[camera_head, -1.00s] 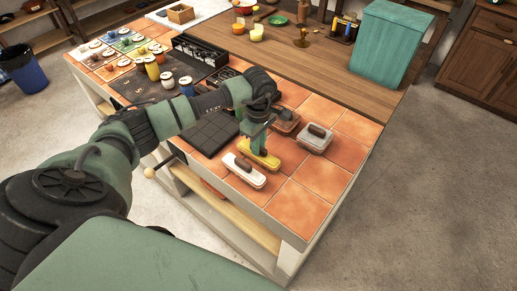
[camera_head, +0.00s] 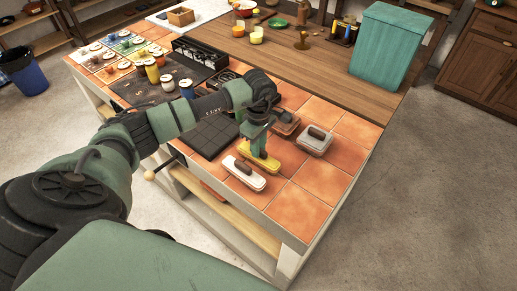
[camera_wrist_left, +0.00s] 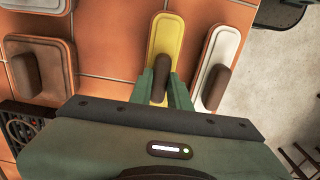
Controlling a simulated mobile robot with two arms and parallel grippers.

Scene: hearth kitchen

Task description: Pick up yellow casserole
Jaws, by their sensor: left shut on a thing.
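The yellow casserole (camera_head: 262,161) is a flat yellow block with a dark brown handle. It sits on the orange tiled counter between a white one and a brown one of the same shape. My left gripper (camera_head: 257,151) reaches down over it from above. In the left wrist view the fingers of the left gripper (camera_wrist_left: 160,88) are shut on the brown handle of the yellow casserole (camera_wrist_left: 164,38). I cannot tell whether the casserole is lifted off the tiles. My right gripper is in neither view.
A white-based block (camera_head: 244,174) lies close in front, a grey one (camera_head: 316,140) to the right and a brown one (camera_head: 287,125) behind. A teal bin (camera_head: 385,45) stands at the back. The counter's front right tiles are clear.

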